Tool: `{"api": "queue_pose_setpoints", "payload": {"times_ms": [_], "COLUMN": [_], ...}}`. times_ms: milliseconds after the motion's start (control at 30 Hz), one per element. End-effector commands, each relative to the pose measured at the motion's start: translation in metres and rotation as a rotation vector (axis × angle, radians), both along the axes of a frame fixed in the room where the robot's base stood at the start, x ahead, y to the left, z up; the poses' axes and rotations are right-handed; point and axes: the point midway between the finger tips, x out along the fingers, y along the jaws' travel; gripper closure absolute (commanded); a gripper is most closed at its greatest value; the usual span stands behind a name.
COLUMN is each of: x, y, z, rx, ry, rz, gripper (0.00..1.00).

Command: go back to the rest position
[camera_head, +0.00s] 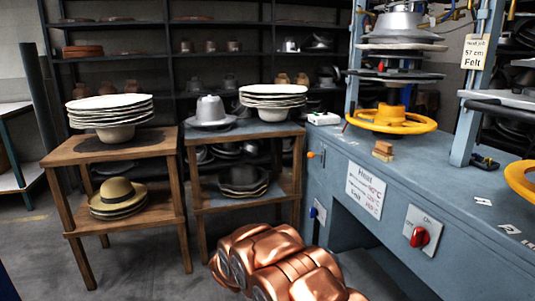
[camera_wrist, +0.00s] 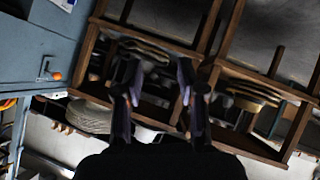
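My gripper (camera_wrist: 158,82) shows in the wrist view with its two dark fingers apart and nothing held between them. Behind the fingers, blurred and tilted, are the wooden stands with stacked hats. In the head view my copper-coloured arm (camera_head: 282,262) is folded low at the bottom middle, in front of the stands and beside the press bench. The fingers cannot be made out in the head view.
The blue press bench (camera_head: 375,248) fills the right, with a yellow handwheel (camera_head: 391,119) and a red switch (camera_head: 419,237). Two wooden stands, left (camera_head: 160,142) and middle (camera_head: 297,127), hold hats. Dark shelves stand behind. Floor at lower left is clear.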

Motion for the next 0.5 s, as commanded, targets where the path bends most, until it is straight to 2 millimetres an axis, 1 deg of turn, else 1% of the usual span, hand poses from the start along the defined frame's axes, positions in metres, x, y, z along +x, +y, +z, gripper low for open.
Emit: {"api": "queue_pose_setpoints", "payload": {"times_ms": [33, 100, 167, 367, 400, 500], "x": [-0.002, -0.006, -0.011, -0.032, -0.036, -0.051], "y": [-0.001, -0.002, -0.003, -0.008, -0.01, -0.015], "z": [0.024, 0.044, 0.058, 0.11, 0.121, 0.144], "rx": [0.026, 0.061, 0.089, 0.174, 0.189, 0.224], "ry": [0.007, 0.022, 0.041, 0.102, 0.114, 0.153], "rz": [0.01, 0.027, 0.041, 0.084, 0.091, 0.107], "gripper": [0.61, 0.61, 0.61, 0.61, 0.61, 0.61]}}
